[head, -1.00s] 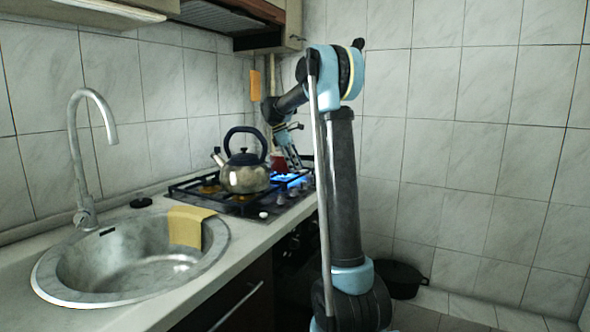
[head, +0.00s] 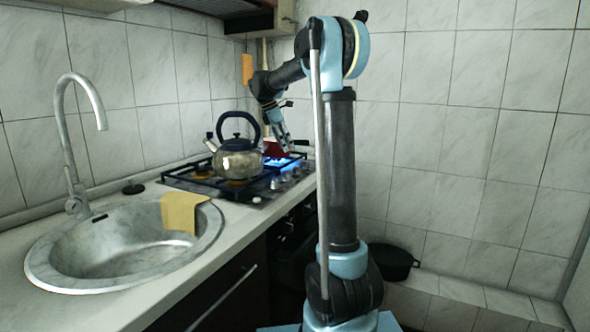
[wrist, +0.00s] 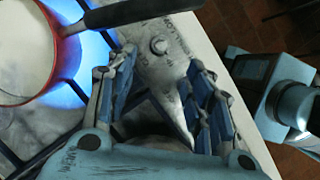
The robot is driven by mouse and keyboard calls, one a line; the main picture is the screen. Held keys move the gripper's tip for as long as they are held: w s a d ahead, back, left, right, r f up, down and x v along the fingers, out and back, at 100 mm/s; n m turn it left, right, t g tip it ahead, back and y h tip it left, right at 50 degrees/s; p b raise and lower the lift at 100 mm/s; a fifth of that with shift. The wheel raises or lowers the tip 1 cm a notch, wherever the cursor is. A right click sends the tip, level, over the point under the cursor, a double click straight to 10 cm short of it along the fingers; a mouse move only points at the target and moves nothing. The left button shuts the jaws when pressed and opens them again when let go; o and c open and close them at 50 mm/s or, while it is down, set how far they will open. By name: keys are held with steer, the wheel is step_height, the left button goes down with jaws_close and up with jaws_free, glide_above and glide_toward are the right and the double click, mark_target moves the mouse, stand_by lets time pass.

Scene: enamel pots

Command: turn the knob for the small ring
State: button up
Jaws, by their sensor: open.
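My gripper (wrist: 161,66) is open and empty over the hob's front edge in the wrist view. A round pale knob (wrist: 158,44) shows just beyond and between its two fingertips, apart from them. In the head view my gripper (head: 283,143) hangs over the far part of the hob (head: 232,193), to the right of the kettle. Several knobs (head: 275,184) line the hob's front right edge. I cannot tell which knob belongs to the small ring. A blue flame (head: 284,162) burns under a red pot (head: 273,149).
The red pot (wrist: 68,22) holds something white; its dark handle (wrist: 135,11) reaches past my left finger. A kettle (head: 238,160) stands on the hob. The sink (head: 120,245) has a yellow cloth (head: 181,212) on its rim. A black pot (head: 393,262) is low at right.

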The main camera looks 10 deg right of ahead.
mark_target(297, 170)
steer(key=x, duration=1.1)
steer(key=shift+f, duration=0.15)
